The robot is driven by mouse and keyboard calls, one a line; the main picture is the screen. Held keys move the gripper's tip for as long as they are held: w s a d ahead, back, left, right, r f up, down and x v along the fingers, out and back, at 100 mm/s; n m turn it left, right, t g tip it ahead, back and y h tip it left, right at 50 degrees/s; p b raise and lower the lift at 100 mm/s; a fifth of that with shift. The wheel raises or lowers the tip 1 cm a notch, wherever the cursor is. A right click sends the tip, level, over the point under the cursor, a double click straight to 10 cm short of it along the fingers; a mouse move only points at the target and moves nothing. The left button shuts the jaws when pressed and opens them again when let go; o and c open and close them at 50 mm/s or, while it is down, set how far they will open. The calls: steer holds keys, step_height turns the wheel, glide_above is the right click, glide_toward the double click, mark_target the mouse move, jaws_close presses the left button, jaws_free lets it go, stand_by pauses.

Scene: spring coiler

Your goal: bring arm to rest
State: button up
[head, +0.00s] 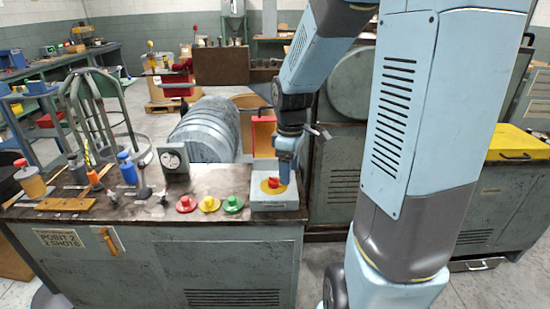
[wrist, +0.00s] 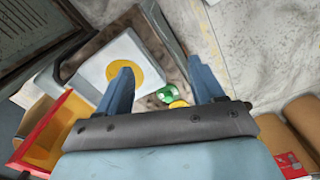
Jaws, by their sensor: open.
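My gripper (head: 286,172) points down at the right end of the workbench (head: 110,208), close to a grey-white box (head: 275,202) with a yellow disc and a red button (head: 270,182). In the head view it overlaps the box's back right part; I cannot tell whether it touches. In the wrist view the two blue fingers of my gripper (wrist: 163,82) stand wide apart with nothing held. The box's yellow disc (wrist: 124,60) shows beside the left finger, which covers part of it. A green button (wrist: 167,94) shows beyond, between the fingers.
Red (head: 185,204), yellow (head: 209,203) and green (head: 233,203) buttons stand left of the box. A dial gauge (head: 173,158) and several hand tools are further left.

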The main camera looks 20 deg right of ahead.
steer(key=shift+r, duration=0.15)
steer(key=s+a+r+m+t, duration=0.2)
steer(key=s+r+m+t, duration=0.3)
steer(key=s+r+m, duration=0.5)
steer(key=shift+s+r+t, duration=0.3)
steer(key=shift+s+r, duration=2.25)
steer(key=shift+r, duration=0.4)
